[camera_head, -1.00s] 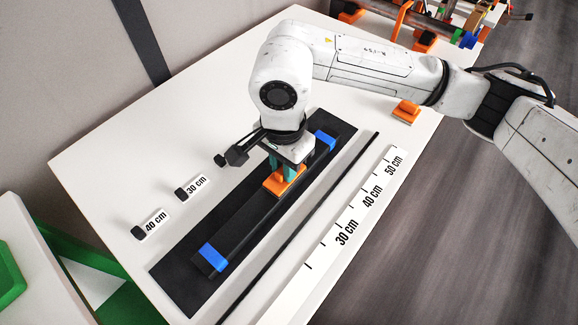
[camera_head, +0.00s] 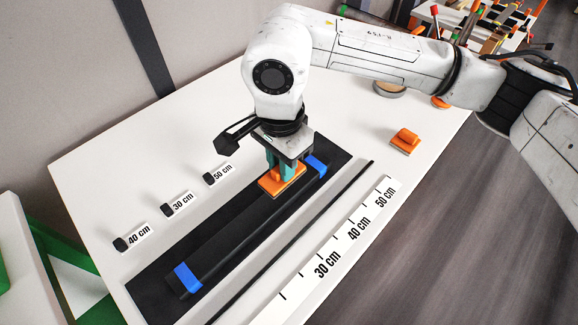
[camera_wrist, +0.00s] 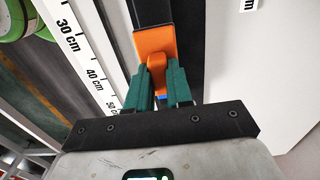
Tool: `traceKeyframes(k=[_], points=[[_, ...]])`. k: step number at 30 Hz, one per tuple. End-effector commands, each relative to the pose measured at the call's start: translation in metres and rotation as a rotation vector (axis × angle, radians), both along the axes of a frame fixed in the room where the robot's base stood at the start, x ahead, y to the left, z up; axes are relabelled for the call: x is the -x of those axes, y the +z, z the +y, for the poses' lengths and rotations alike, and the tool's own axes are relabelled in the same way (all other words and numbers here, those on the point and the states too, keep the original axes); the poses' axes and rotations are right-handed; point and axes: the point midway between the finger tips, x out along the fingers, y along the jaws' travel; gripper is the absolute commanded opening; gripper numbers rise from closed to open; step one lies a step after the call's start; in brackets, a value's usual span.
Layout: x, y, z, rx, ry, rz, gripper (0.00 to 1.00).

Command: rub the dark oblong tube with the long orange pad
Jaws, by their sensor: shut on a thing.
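The dark oblong tube (camera_head: 235,230) lies on a black mat (camera_head: 155,287), with a blue band (camera_head: 187,277) at its near end and another blue band (camera_head: 316,165) at its far end. My gripper (camera_head: 279,162) is shut on the handle of the long orange pad (camera_head: 283,184). The pad is on top of the tube, nearer the far band, and appears to touch it. In the wrist view the green fingers (camera_wrist: 159,88) grip the orange pad (camera_wrist: 155,43), and the tube (camera_wrist: 152,13) runs on beyond it. The fingers and pad hide part of the tube.
A shorter orange pad (camera_head: 405,140) lies apart to the right on the white table. A thin black rod (camera_head: 300,235) and a ruler strip (camera_head: 335,255) lie right of the mat. Small labelled markers (camera_head: 178,205) stand left. A cluttered rack (camera_head: 490,30) is at the back.

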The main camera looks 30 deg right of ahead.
Motion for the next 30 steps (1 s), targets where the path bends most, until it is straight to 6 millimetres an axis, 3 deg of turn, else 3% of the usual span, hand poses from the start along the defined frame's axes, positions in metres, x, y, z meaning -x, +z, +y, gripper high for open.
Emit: traceKeyframes(k=[10, 30], points=[[-0.005, 0.030, 0.013, 0.001, 0.002, -0.001, 0.00], [-0.006, 0.031, 0.014, 0.000, 0.001, 0.000, 0.00]])
